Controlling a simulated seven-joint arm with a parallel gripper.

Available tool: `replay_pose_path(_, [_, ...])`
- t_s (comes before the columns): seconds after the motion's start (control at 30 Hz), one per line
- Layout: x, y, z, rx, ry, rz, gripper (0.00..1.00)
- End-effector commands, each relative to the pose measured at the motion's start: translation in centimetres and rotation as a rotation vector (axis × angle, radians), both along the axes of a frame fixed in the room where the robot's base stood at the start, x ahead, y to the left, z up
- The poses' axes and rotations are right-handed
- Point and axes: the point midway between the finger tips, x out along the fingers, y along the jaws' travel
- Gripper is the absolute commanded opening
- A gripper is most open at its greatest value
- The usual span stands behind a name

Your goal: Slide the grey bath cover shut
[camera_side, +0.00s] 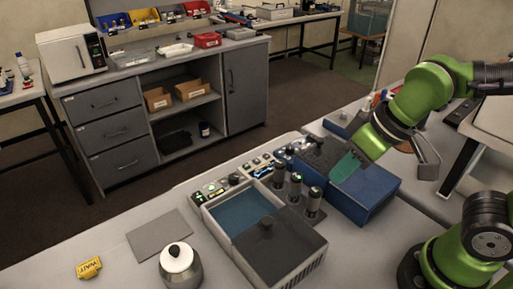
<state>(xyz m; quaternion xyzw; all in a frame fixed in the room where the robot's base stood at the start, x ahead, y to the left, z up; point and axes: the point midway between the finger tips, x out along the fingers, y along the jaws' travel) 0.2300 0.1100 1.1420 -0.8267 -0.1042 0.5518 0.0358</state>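The bath (208,222) is a light grey box on the table's front middle. Its left, far part is uncovered and shows a blue surface (236,210). The dark grey cover (283,250) with a round black knob (266,223) lies over its near right part, so the bath stands partly open. My gripper (350,165) is up and to the right of the bath, above a blue box, well apart from the cover and its knob. A teal-green piece shows at its lower end. Its fingers are not clear, and I cannot tell whether it is open or holds something.
Several dark upright cylinders (314,202) stand along the bath's right edge, between it and the blue box (372,190). A control panel (215,187) lies behind. A white-topped vessel (180,266), grey mat (158,235) and yellow tag (89,268) are at left.

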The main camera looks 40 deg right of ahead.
Motion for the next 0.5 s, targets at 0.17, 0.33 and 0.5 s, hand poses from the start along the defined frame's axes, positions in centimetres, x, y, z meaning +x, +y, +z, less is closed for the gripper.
replay_pose_path(0.17, [-2.9, 7.6, -3.5, -0.44, 0.07, 0.78, 0.0])
replay_pose_path(0.33, [-5.8, 13.6, -5.3, -0.899, 0.037, 1.57, 0.0])
replay_pose_path(0.5, [-6.4, 17.4, -4.9, -1.258, -0.006, 2.072, 0.0])
